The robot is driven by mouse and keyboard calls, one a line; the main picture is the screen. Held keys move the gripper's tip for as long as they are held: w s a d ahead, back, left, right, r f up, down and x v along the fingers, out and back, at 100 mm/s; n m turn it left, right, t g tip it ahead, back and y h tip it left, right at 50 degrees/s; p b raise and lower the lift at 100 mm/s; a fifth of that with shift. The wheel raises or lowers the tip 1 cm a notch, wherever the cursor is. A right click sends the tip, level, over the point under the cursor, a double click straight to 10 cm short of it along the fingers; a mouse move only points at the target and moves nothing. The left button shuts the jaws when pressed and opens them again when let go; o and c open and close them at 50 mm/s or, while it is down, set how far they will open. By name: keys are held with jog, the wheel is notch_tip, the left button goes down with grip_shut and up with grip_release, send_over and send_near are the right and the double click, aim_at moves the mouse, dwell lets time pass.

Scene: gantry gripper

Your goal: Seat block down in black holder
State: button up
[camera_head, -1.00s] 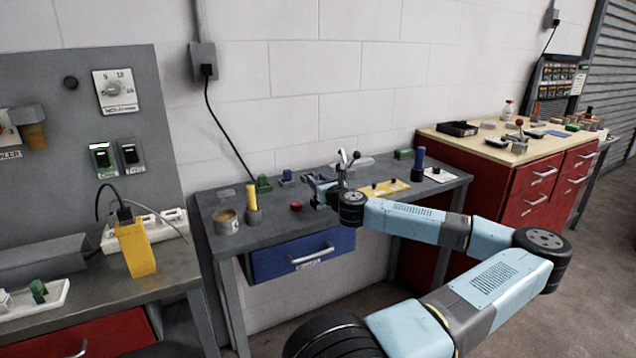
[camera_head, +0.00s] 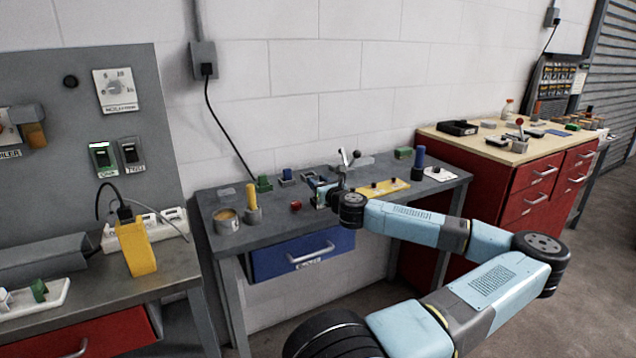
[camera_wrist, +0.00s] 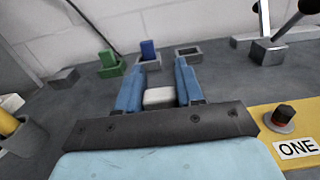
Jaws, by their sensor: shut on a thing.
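My gripper (camera_wrist: 159,93) is shut on a pale grey-white block (camera_wrist: 158,96), which sits between the two blue fingers in the wrist view. In the head view my gripper (camera_head: 325,197) is small, low over the grey bench, and the block cannot be made out. I cannot tell for sure which is the black holder. The held block appears in front of both and apart from them.
A green block in a green holder (camera_wrist: 110,66) stands left of the blue one. A lever fixture (camera_wrist: 268,50) is at the back right, and a yellow plate (camera_wrist: 285,120) with a knob lies right. A cup (camera_head: 227,220) and a red knob (camera_head: 296,205) are on the bench.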

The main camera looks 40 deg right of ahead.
jog(key=shift+f, duration=0.95)
jog(key=o, duration=1.1)
jog(key=v, duration=1.4)
jog(key=shift+w, duration=0.1)
